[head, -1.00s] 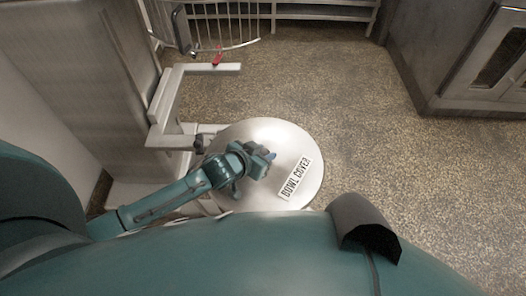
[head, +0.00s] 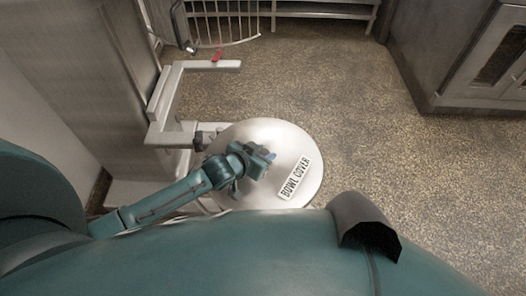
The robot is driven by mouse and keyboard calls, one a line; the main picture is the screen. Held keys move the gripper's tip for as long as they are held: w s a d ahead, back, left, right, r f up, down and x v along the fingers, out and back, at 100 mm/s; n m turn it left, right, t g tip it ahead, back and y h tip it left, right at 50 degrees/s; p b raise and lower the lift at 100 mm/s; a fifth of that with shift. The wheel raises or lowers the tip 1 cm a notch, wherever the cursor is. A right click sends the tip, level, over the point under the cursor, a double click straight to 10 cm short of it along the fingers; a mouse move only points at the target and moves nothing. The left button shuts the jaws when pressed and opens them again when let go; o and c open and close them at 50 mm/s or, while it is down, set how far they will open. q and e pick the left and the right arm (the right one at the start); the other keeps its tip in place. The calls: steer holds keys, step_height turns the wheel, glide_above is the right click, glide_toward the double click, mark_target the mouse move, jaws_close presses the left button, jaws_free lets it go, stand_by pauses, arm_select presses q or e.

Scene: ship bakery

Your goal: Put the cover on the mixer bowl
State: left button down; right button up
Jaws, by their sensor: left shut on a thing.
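The bowl cover (head: 270,138) is a round, pale metal disc with a white "BOWL COVER" label at its right side. It lies in front of the mixer's bowl arms (head: 168,105). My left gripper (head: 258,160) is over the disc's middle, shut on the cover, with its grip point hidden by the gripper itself. The mixer bowl is mostly hidden under the disc, so I cannot tell whether the cover touches its rim. My right gripper is not in view.
The mixer's grey column (head: 85,70) stands at the left. A wire guard (head: 228,22) and a small red knob (head: 217,56) are behind the disc. A steel cabinet (head: 440,55) stands at the upper right. The speckled floor (head: 345,120) between is clear.

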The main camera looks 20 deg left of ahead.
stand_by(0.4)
arm_select(q)
steer(key=c, duration=0.9)
jaws_free()
steer(key=shift+f, duration=0.1)
steer(key=shift+c, duration=0.2)
steer(key=shift+f, duration=0.1)
steer(key=shift+s, duration=0.15)
steer(key=p+v, duration=0.2)
steer(key=v, duration=1.1)
